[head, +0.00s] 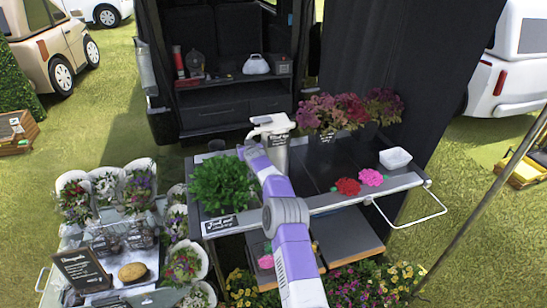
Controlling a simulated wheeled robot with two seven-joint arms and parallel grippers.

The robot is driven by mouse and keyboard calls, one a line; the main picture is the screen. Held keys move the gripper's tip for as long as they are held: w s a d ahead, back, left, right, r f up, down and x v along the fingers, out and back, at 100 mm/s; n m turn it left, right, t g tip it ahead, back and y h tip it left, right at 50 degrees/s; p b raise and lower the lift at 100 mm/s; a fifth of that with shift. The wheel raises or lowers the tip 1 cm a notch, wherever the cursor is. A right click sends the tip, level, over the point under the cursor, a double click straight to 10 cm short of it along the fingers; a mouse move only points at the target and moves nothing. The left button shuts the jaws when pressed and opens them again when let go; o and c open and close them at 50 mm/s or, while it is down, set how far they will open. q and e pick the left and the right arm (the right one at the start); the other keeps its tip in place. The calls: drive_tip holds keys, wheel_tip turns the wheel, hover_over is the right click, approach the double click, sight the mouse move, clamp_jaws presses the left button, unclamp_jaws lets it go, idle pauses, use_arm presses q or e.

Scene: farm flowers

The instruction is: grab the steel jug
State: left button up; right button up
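The steel jug (274,126) looks pale and stands upright at the back of the dark-topped table, left of the purple-leaved plants. A small dark tag is at its front, and its lower part is partly hidden by my arm. One purple and white arm of mine, which I take as the right, rises from the bottom, slightly right of centre. Its gripper (254,148) is at the near left side of the jug, seen from behind. Its fingers are too small and hidden to tell whether they are open or touch the jug. My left gripper is not in view.
A leafy green plant (221,184) stands close to the left of my arm. Purple-leaved plants (338,110) are right of the jug.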

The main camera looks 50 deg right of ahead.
drive_tip(key=shift+c, duration=0.5)
clamp_jaws()
idle(0.7)
